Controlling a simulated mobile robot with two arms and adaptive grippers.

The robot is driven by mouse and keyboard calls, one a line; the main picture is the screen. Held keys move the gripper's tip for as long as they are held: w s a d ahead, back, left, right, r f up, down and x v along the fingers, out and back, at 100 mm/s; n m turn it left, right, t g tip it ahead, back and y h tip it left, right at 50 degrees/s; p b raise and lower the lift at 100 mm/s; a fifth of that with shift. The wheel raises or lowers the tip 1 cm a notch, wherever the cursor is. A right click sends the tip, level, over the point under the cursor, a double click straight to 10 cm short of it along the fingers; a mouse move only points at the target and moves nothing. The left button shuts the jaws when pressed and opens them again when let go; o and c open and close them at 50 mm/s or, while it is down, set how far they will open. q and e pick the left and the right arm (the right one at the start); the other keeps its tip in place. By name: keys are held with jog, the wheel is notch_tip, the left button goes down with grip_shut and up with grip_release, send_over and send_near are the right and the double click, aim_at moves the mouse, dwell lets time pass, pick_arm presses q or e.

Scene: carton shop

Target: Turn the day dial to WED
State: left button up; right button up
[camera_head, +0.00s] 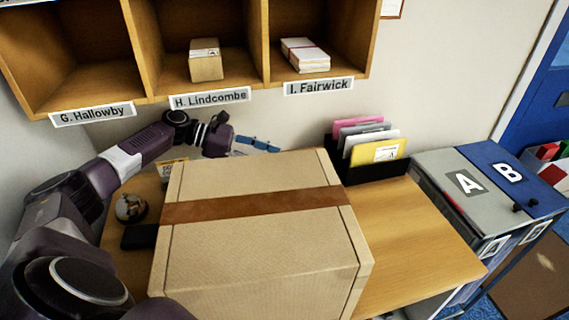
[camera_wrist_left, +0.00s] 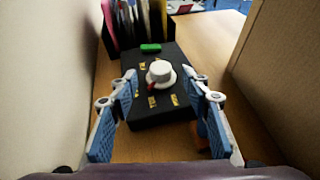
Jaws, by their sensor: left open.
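The day dial shows in the left wrist view as a black box (camera_wrist_left: 160,115) with a round white knob (camera_wrist_left: 161,71) on top. A red mark shows at the knob's lower left side. Small gold labels sit around the knob, too small to read. My left gripper (camera_wrist_left: 160,80) is open, with one blue finger pad on each side of the knob in the picture. I cannot tell whether either pad touches it. In the head view the left gripper (camera_head: 258,145) is behind the large carton, and the dial is hidden there. My right gripper is not in view.
The large taped carton (camera_head: 265,250) fills the table's middle, right of the dial. A black rack (camera_head: 372,165) with colored folders stands beyond the dial. The wall is close on the left. A bell (camera_head: 130,207) stands left of the carton. The table's right side is clear.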

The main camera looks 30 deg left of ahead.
pick_arm(q)
jog(key=b+x, duration=0.1)
jog(key=x, duration=0.3)
jog(key=shift+w+d, duration=0.1)
jog(key=shift+d, duration=0.1)
jog(key=shift+w+d+f, duration=0.15)
jog(key=shift+w+d, duration=0.05)
jog(key=shift+c, duration=2.1)
jog(key=c, duration=0.7)
jog(key=shift+w+a+m+g+h+b, duration=0.1)
jog(key=shift+m+g+h+b, duration=0.2)
jog(key=shift+m+g+b, duration=0.25)
jog(key=shift+c, duration=0.2)
jog(key=shift+m+g, duration=0.25)
jog(key=shift+g, duration=0.1)
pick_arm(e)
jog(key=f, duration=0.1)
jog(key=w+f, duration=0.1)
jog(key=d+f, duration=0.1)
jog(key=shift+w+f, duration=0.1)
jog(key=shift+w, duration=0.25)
